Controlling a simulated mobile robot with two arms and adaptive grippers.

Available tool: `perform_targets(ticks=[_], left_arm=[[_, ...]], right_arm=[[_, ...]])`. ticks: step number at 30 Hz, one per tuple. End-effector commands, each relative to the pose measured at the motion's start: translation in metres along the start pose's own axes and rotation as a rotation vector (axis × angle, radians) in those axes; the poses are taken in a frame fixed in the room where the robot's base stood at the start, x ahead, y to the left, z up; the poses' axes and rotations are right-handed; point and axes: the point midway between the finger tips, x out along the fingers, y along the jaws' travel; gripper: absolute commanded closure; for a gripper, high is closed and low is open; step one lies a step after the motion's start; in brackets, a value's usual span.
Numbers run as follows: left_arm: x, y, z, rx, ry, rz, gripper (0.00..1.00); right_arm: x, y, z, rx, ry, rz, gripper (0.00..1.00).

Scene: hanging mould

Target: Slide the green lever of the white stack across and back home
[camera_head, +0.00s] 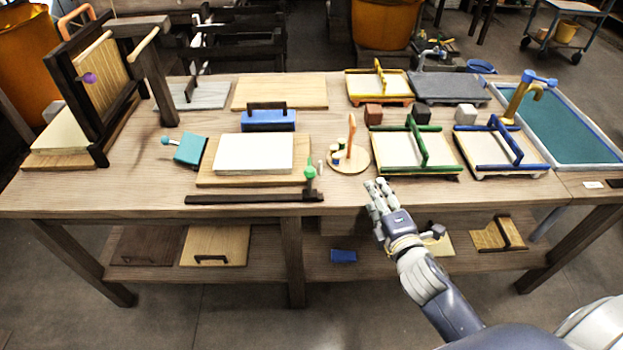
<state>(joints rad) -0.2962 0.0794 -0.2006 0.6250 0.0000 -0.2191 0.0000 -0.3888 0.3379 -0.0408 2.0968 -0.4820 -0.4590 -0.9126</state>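The white stack (253,152) is a flat white block lying on a wooden board near the front middle of the table. The green lever (310,172) has a round green knob and stands upright at the right end of a dark rail (240,198) along the table's front edge, in front of the stack. My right gripper (376,190) is at the table's front edge, right of the lever and apart from it. Its fingers look extended, with nothing held. My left gripper is not in view.
A round wooden stand (348,158) is right of the lever. Green-railed (418,158) and blue-railed (497,156) trays stand further right. A teal block (190,149) lies left of the stack, and a blue block (268,122) stands behind it. The front left table is clear.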

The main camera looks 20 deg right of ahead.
Motion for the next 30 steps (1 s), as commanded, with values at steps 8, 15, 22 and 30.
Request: perform_targets(ticks=[8,15,22,30], left_arm=[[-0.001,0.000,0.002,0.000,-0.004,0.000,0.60],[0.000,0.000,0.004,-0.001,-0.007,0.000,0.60],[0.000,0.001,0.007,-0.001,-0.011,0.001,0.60],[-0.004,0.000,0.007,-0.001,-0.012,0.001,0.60]], right_arm=[[0.020,0.042,-0.010,-0.504,0.103,0.267,0.54],[0.021,0.059,-0.037,-1.125,0.223,0.594,0.54],[0.010,0.046,-0.054,-1.524,0.316,0.834,0.54],[0.013,0.044,-0.066,-1.611,0.339,0.898,0.54]])
